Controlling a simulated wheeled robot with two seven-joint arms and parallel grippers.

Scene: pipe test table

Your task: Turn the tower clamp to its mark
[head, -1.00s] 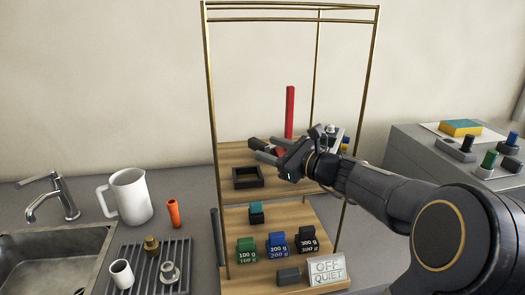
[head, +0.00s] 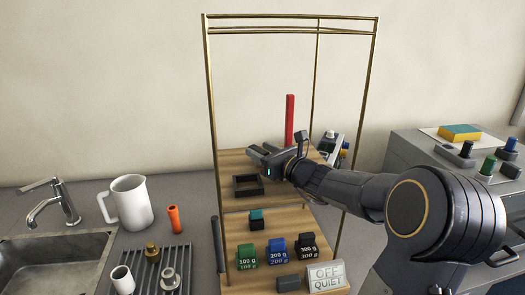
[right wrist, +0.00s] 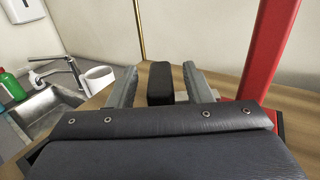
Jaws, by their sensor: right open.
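A red upright post (head: 290,118) stands on the upper wooden shelf inside the brass frame; it also shows at the right of the right wrist view (right wrist: 272,50). My right gripper (head: 258,157) is over that shelf, left of the post. In the right wrist view its two grey fingers (right wrist: 160,88) are apart, one on each side of a black block (right wrist: 160,80), with gaps on both sides. The block may be the clamp's handle; its link to the post is hidden by my wrist. No clamp mark can be made out. My left gripper is not in view.
A black square holder (head: 248,193) sits just below the gripper. Brass uprights (head: 211,110) flank the space. A white jug (head: 131,202) and sink stand at left.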

